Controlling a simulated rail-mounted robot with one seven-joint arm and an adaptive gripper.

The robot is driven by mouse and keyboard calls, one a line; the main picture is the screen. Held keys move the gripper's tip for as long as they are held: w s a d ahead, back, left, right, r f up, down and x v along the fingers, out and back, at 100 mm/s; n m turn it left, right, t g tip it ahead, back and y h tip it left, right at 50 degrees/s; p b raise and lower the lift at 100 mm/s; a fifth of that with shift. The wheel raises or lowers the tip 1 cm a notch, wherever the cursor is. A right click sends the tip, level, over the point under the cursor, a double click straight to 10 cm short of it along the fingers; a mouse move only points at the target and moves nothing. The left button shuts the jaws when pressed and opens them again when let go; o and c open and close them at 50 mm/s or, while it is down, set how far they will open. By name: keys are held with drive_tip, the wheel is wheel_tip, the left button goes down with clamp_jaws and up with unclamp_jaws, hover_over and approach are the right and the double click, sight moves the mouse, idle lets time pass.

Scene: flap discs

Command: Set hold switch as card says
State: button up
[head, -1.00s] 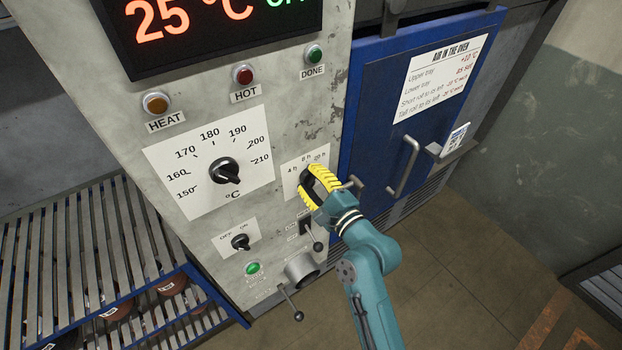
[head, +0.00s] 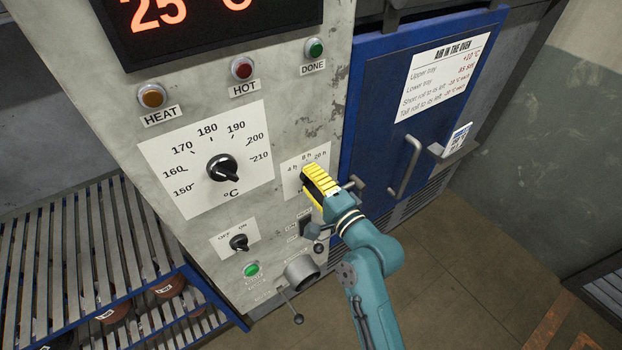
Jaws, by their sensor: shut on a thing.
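The hold switch has a white plate (head: 291,180) marked 4 h, 8 h and 20 h, on the grey control panel right of the temperature dial. My gripper (head: 317,182), with yellow fingers, is at this plate and shut on the switch's knob. The fingers hide the knob, so its pointer direction cannot be read. A white card (head: 443,78) on the blue oven door is headed "AIR IN THE OVEN" and has lines on the trays and rolls. A smaller card (head: 457,139) sits by the door latch; its text is too small to read.
The temperature dial (head: 222,168) and OFF/ON knob (head: 239,242) are left of my gripper. The oven door handle (head: 404,168) stands out to the right. A slatted rack (head: 60,250) is at the left.

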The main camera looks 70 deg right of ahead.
drive_tip(key=shift+f, duration=0.1)
drive_tip(key=o, duration=1.2)
drive_tip(key=v, duration=1.2)
